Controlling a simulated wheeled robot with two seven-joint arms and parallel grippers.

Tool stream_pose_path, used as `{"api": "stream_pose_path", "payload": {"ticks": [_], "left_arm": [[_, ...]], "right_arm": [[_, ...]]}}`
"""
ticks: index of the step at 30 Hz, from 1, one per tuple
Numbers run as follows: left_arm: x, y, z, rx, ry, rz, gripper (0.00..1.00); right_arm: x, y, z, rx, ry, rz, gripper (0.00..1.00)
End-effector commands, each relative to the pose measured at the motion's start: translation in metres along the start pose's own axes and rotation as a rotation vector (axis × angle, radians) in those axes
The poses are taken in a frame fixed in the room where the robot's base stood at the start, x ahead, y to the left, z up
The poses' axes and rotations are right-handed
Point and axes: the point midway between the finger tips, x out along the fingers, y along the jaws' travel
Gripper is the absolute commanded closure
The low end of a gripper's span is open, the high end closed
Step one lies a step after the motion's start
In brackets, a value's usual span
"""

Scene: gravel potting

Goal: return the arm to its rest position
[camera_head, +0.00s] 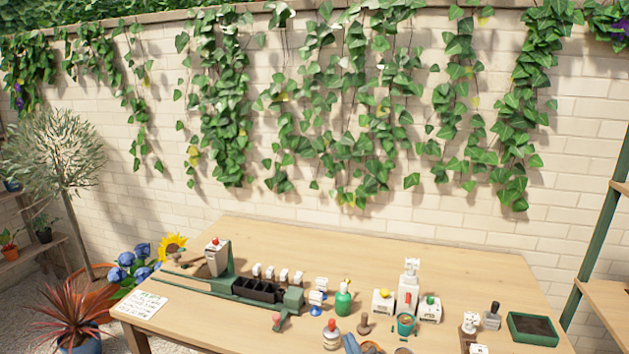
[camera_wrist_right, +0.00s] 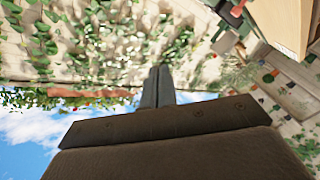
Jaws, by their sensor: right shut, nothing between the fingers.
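My right gripper (camera_wrist_right: 157,88) shows in the wrist view, its two dark fingers side by side and touching, with nothing between them. It points toward the ivy-covered wall (camera_wrist_right: 110,40), and the view is strongly tilted, with sky at the lower left. Neither arm can be made out over the table in the head view. My left gripper is in neither view. The wooden table (camera_head: 390,258) stands in front of the wall, and a part of its top (camera_wrist_right: 280,22) shows at the upper right of the wrist view.
On the table are a green device (camera_head: 222,262), a black tray of compartments (camera_head: 260,290), a green bottle (camera_head: 342,299), a small green pot (camera_head: 405,325) and a dark green tray (camera_head: 533,328). A green-framed shelf (camera_head: 599,225) stands at right. The table's back strip is clear.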

Motion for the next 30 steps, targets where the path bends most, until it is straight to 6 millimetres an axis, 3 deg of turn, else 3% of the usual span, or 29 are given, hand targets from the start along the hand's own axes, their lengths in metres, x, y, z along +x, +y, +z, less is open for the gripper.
{"api": "stream_pose_path", "payload": {"ticks": [3,9,15,21,30], "left_arm": [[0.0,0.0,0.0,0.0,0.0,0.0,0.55],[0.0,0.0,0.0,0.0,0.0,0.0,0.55],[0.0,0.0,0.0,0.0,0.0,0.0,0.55],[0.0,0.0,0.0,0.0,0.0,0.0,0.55],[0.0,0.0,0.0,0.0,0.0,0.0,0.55]], "right_arm": [[-0.03,-0.006,0.043,0.11,-0.187,-0.031,1.0],[-0.095,-0.022,0.108,0.277,-0.499,-0.106,1.0],[-0.176,-0.044,0.157,0.421,-0.794,-0.205,1.0],[-0.235,-0.058,0.178,0.503,-0.981,-0.282,1.0],[-0.293,-0.069,0.189,0.573,-1.147,-0.363,1.0]]}}
